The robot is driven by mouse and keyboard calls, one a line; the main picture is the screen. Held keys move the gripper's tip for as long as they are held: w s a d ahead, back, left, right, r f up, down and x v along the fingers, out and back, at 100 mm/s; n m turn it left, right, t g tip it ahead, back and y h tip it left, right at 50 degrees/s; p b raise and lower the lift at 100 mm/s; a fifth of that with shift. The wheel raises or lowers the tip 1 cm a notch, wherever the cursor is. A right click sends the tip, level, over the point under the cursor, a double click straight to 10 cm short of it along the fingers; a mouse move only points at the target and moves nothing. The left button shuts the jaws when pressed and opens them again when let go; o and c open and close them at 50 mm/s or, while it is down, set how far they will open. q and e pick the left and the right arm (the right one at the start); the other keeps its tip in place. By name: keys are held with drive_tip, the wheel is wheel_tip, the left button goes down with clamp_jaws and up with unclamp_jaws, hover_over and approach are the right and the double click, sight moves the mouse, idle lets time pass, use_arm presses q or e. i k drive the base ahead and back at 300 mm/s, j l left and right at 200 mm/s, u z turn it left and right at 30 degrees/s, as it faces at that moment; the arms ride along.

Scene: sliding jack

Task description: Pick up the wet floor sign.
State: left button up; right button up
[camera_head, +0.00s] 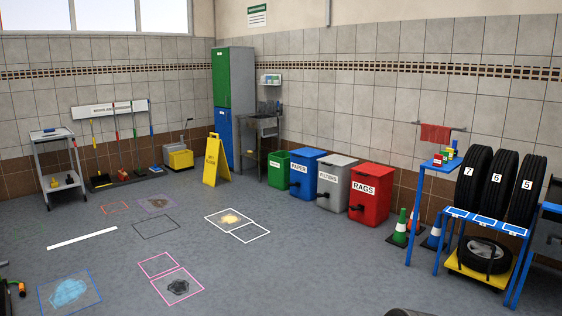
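A yellow wet floor sign (214,160) stands upright on the grey floor at the back, in front of the green and blue lockers. Its two panels are spread in an A shape, with dark print on the front face. Nothing touches it from the front, and it is well away from me across the room. Neither my left nor my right gripper can be made out in this view.
Outlined squares hold a blue spill (69,292), a dark spill (178,287) and a yellow one (231,218). A tyre rack (487,222) and cones (399,228) stand right.

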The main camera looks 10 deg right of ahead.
sight(215, 157)
drive_tip(key=i, duration=8.65)
drive_tip(key=i+j+z, duration=0.15)
drive_tip(key=i+z, duration=0.15)
drive_tip(key=i, duration=0.3)
drive_tip(key=i+j+z, duration=0.25)
drive_tip(key=i, duration=0.35)
drive_tip(key=i+j+z, duration=0.3)
drive_tip(key=i+j, duration=0.2)
drive_tip(key=i+j+z, duration=0.6)
drive_tip(key=i+j, duration=0.2)
